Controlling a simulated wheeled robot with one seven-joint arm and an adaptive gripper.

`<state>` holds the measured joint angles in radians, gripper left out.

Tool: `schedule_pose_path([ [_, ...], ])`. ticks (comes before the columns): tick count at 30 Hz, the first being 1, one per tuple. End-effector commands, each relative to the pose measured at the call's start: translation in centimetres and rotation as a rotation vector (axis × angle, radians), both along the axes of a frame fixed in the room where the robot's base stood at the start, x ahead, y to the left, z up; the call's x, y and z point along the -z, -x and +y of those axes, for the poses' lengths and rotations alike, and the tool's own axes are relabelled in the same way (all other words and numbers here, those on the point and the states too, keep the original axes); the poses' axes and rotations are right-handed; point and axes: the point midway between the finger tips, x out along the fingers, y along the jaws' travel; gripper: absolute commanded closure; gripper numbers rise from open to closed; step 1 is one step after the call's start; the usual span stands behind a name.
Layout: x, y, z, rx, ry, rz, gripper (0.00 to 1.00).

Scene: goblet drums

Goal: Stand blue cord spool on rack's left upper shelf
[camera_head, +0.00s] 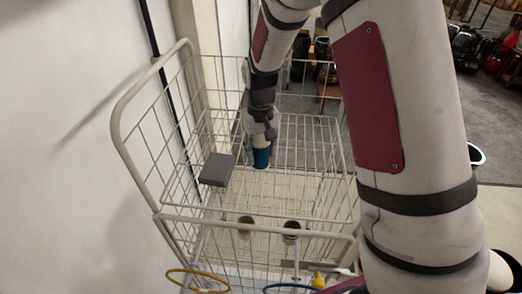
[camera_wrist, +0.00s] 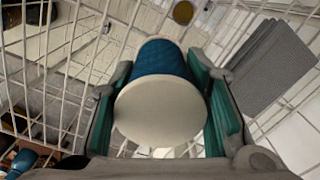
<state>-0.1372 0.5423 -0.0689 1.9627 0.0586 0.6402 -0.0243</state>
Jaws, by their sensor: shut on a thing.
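The blue cord spool (camera_head: 261,158) has blue winding and pale round ends. My gripper (camera_head: 262,141) comes down from above with its fingers on both sides of it. In the wrist view the spool (camera_wrist: 158,63) sits between the two green-padded fingers (camera_wrist: 160,85), its pale end facing the camera. The white wire rack (camera_head: 285,221) surrounds this area. The spool shows against the rack's wire shelf, right of and farther back than a grey block; I cannot tell whether it touches the wires.
The grey ribbed block (camera_head: 217,169) stands at the rack's left; it also shows at right in the wrist view (camera_wrist: 270,65). A white wall (camera_head: 60,150) closes the left side.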

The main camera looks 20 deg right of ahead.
Motion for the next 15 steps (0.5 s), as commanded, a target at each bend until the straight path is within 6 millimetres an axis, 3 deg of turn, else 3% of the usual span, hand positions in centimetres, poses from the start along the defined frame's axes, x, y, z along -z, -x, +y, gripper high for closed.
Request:
schedule_pose_path([
  [11, 0.57, -0.05, -0.02, 0.000, 0.000, -0.002, 0.89],
  [12, 0.63, -0.04, -0.02, 0.000, 0.000, -0.002, 0.56],
  [15, 0.58, -0.03, -0.02, 0.000, 0.000, -0.002, 0.38],
])
